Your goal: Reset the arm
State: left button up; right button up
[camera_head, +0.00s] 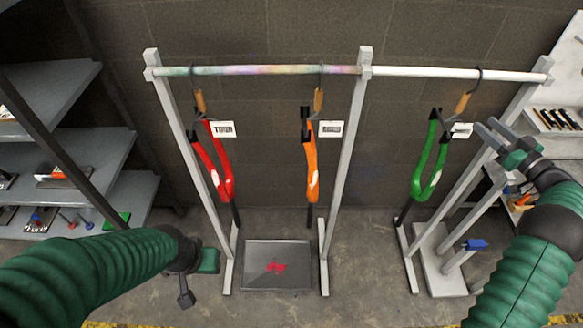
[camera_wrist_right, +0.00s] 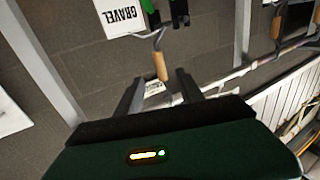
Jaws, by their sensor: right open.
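My right gripper (camera_head: 486,124) is raised at the right of the rack, beside the sign next to the green frame (camera_head: 440,165). Its fingers are apart with nothing between them. In the right wrist view my right gripper (camera_wrist_right: 160,88) points towards an orange hook handle (camera_wrist_right: 160,65) and a white GRAVEL sign (camera_wrist_right: 125,16), with clear space between the fingers. My left gripper (camera_head: 196,278) is low at the left, in front of the rack's left post; its jaws are too unclear to read. No object shows in it.
A red frame (camera_head: 210,165) and an orange frame (camera_head: 312,160) hang from the rail (camera_head: 265,70). Shelves (camera_head: 90,150) stand at the left. Rack posts and a blue clamp (camera_head: 475,244) are near my right arm.

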jog(key=b+v, duration=0.1)
jog(key=v, duration=0.5)
jog(key=w+a+r+m+h, duration=0.3)
jog(key=w+a+m+h, duration=0.15)
jog(key=w+h, duration=0.25)
jog(key=s+a+f+m+g+h, duration=0.35)
jog(key=a+f, duration=0.35)
jog(key=a, duration=0.3)
pick_arm(q)
jog(key=shift+a+f, duration=0.25)
jog(key=shift+f, duration=0.55)
pick_arm(e)
jog(key=s+a+f+n+g+y, duration=0.2)
jog(key=s+a+f+g, duration=0.3)
jog(key=s+a, duration=0.6)
jog(key=s+a+f+n+g+y, duration=0.1)
jog(key=s+a+f+g+y, duration=0.1)
jog(key=s+a+f+g, duration=0.3)
jog(key=s+a+f, duration=0.1)
jog(key=s+a, duration=0.2)
jog(key=s, duration=0.2)
jog(key=s+a+f, duration=0.2)
jog(key=s+a, duration=0.2)
jog(key=s, duration=0.2)
jog(key=shift+s+n+g, duration=0.3)
jog(key=shift+n+g, duration=0.05)
jog(key=shift+n, duration=0.05)
